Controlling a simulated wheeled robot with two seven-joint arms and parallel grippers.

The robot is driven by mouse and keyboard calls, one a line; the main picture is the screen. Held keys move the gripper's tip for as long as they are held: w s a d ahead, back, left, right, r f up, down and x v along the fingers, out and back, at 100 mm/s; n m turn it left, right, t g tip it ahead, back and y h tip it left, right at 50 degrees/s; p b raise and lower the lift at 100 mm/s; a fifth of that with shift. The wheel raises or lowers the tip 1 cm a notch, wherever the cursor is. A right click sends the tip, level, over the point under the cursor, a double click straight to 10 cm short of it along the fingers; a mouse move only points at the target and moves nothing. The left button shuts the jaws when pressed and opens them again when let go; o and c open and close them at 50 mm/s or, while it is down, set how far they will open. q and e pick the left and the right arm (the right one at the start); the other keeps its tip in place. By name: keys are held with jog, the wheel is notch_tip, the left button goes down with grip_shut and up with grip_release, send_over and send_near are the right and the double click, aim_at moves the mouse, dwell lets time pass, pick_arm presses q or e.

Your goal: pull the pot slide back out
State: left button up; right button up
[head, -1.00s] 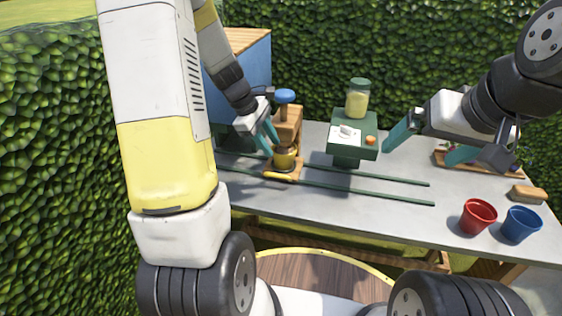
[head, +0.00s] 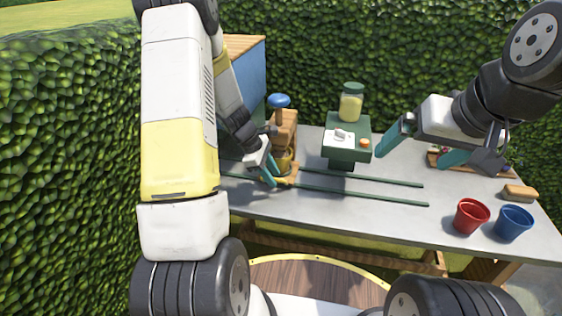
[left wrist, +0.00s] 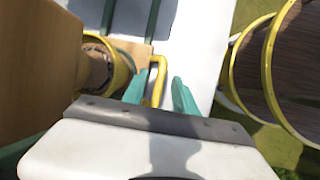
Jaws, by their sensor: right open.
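The pot slide is a wooden plate (left wrist: 144,52) with a yellow handle (left wrist: 157,72) at its front edge, on two green rails (head: 350,191). A yellow pot (head: 283,162) stands on the slide, under the wooden press with a blue knob (head: 279,101); the pot also shows in the left wrist view (left wrist: 122,70). My left gripper (head: 270,176) is low at the slide's front. In the left wrist view its teal fingers (left wrist: 160,90) are apart, with the handle between them, nearer the left finger. My right gripper (head: 418,148) is open and empty above the right of the table.
A green dispenser (head: 347,140) with a yellow-filled jar (head: 351,103) stands behind the rails. A red pot (head: 470,217), a blue pot (head: 514,222) and a brush (head: 520,193) are at the right. The rails right of the slide are clear.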

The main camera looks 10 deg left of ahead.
pick_arm(q)
jog(key=shift+c, duration=0.4)
grip_shut()
dwell(0.9)
